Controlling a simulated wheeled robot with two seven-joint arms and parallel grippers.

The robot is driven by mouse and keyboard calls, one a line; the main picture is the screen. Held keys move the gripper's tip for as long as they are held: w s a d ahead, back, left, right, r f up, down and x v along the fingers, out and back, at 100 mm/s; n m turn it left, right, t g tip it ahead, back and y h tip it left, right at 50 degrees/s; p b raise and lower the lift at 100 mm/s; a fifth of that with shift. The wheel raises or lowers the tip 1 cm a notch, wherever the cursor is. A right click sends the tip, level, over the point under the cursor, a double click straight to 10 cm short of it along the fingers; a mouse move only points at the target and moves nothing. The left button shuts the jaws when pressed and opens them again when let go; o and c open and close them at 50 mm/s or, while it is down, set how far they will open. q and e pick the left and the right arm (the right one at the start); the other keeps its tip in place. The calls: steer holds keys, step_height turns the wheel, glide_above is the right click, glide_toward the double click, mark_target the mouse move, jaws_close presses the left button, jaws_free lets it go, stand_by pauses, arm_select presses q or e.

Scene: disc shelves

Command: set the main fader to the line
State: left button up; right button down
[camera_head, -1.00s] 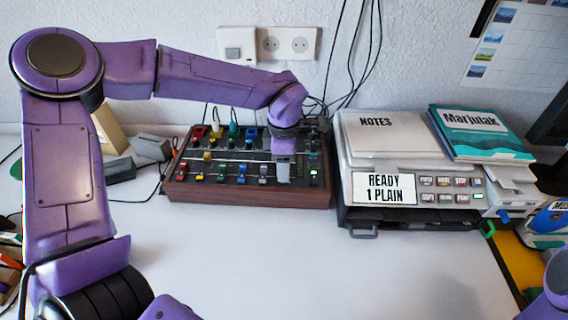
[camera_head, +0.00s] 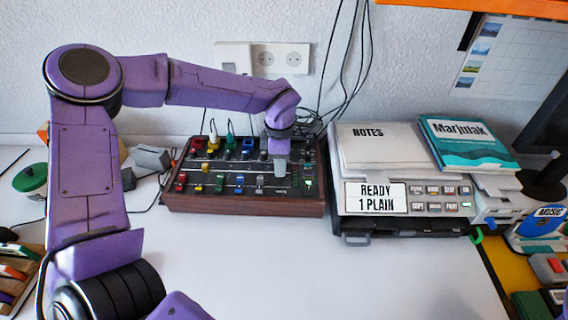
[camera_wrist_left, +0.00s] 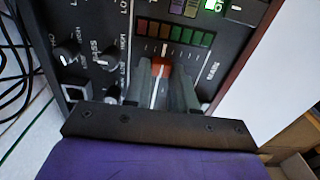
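The mixer (camera_head: 225,203) is a dark panel with a brown wooden front, standing against the wall. My left gripper (camera_head: 281,168) points down over the right part of its panel. In the left wrist view, the main fader's orange-red cap (camera_wrist_left: 161,68) sits between the grey fingertips of my left gripper (camera_wrist_left: 161,80), which look closed on its sides. A pale slot runs below the cap between the fingers. Small scale marks lie just beyond the cap; I cannot tell which is the line. My right gripper is not in view.
Other faders, knobs and cables crowd the mixer left of the gripper. A grey machine (camera_head: 400,212) bearing papers and a teal book (camera_head: 468,143) stands close on the right. The white desk in front is clear.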

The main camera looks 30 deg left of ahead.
arm_select(q)
steer(key=o, duration=0.3)
step_height(320, 180, up, 11)
steer(key=shift+f, duration=0.2)
stand_by(0.4)
